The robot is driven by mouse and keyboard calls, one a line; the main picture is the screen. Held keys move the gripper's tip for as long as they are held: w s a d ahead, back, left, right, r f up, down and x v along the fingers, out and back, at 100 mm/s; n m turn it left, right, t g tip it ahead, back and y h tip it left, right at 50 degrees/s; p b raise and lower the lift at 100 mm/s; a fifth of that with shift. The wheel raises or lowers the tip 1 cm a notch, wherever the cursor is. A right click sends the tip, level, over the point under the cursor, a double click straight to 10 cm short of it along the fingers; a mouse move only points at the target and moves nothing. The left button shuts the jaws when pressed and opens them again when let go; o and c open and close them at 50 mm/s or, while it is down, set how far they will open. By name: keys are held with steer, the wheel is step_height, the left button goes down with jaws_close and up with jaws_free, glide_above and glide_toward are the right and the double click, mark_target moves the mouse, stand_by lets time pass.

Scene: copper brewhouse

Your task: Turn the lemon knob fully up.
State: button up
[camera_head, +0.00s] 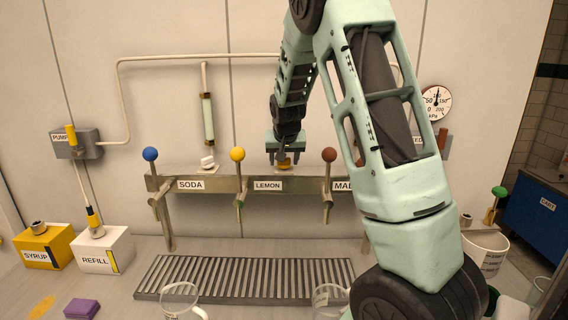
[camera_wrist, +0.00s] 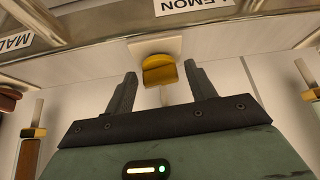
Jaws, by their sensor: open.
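The lemon knob is a yellow knob (camera_head: 284,162) on a pale plate on top of the metal rail, above the LEMON label (camera_head: 268,185). In the wrist view the yellow knob (camera_wrist: 159,70) lies just beyond and between the fingertips, with the LEMON label (camera_wrist: 185,5) at the top. My gripper (camera_head: 285,152) is at the knob from above in the head view, partly covering it. In the wrist view my gripper (camera_wrist: 161,78) is open, with a finger on each side of the knob and visible gaps. Whether the fingers touch it cannot be told.
A yellow-ball tap lever (camera_head: 238,154) and a brown-ball lever (camera_head: 329,155) stand on either side of the knob. A white knob (camera_head: 208,161) sits above SODA. The drip grille (camera_head: 245,278) lies below, with pitchers (camera_head: 181,296) in front.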

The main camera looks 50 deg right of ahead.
step_height(320, 180, up, 6)
steer(key=p, duration=0.4)
steer(key=shift+s+a+r+b, duration=0.1)
steer(key=shift+a+r+b, duration=0.1)
steer(key=shift+r+b, duration=0.1)
step_height(320, 180, up, 14)
steer(key=b, duration=0.4)
glide_above(284, 165)
steer(key=s+a, duration=0.6)
steer(key=s, duration=0.1)
steer(key=shift+w+a+r, duration=0.1)
steer(key=shift+w, duration=0.15)
